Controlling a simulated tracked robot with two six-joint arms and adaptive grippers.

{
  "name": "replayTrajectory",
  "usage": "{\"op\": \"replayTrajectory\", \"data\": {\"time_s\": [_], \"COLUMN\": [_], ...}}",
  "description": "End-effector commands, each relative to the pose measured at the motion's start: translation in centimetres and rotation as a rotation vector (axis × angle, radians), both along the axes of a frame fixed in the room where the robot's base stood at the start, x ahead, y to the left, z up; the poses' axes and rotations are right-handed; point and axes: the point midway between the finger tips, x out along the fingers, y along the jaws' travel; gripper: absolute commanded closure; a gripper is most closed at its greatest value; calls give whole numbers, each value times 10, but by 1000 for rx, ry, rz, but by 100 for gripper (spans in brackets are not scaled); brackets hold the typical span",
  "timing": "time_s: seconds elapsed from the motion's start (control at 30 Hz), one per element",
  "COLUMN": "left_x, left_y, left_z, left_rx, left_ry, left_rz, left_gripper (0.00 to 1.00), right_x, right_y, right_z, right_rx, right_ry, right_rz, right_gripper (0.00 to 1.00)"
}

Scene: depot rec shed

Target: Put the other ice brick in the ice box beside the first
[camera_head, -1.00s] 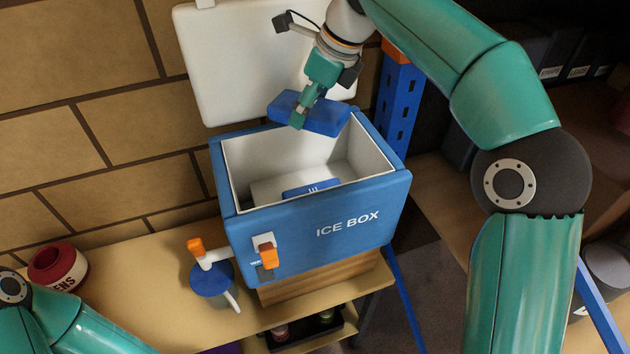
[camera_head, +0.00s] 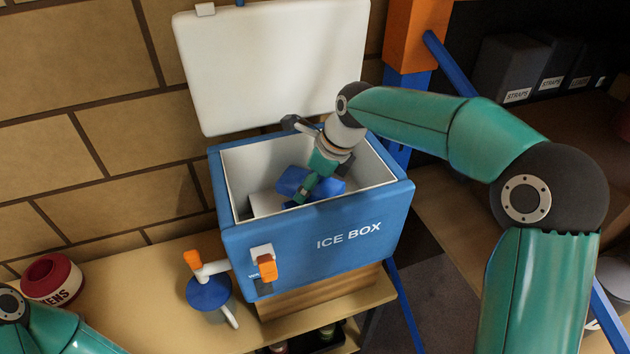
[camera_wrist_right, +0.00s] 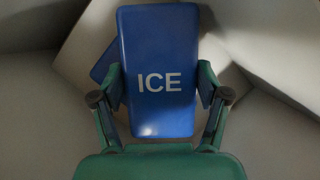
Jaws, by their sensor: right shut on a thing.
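The blue ice box (camera_head: 300,255) stands on the bench with its white lid (camera_head: 270,65) open against the wall. My right gripper (camera_head: 304,194) reaches down into the box and is shut on a blue ice brick (camera_head: 327,183). In the right wrist view, this held brick (camera_wrist_right: 158,60), marked ICE, sits between the two fingers (camera_wrist_right: 161,88). A bit of blue behind it, probably the first ice brick (camera_wrist_right: 104,62), shows to its left and is mostly hidden. I cannot tell whether the bricks touch. My left gripper is out of view.
The white inner walls of the box surround my right gripper closely. A blue-and-orange item (camera_head: 208,290) stands on the bench (camera_head: 130,270) by the box's front left. A red round container (camera_head: 52,279) is at the far left. A blue-and-orange rack post (camera_head: 413,35) rises behind the right side.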

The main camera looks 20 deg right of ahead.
Motion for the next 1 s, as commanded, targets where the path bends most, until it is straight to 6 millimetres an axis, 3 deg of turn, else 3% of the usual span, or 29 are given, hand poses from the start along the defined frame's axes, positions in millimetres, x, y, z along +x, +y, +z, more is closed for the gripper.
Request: {"op": "replayTrajectory", "data": {"time_s": [0.53,0.57,0.6,0.7,1.0], "left_x": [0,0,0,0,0], "left_y": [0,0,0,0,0], "left_z": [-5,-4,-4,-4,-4], "left_rx": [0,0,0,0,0], "left_ry": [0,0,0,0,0], "left_rz": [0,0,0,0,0], "left_gripper": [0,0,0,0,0], "right_x": [0,0,0,0,0], "right_y": [0,0,0,-1,-1], "right_z": [-9,-8,-8,-8,-8], "right_rx": [1,-1,0,0,0], "right_ry": [-2,-1,0,0,0], "right_rz": [-1,0,-1,-1,-1], "right_gripper": [75,21,14,0,0]}}
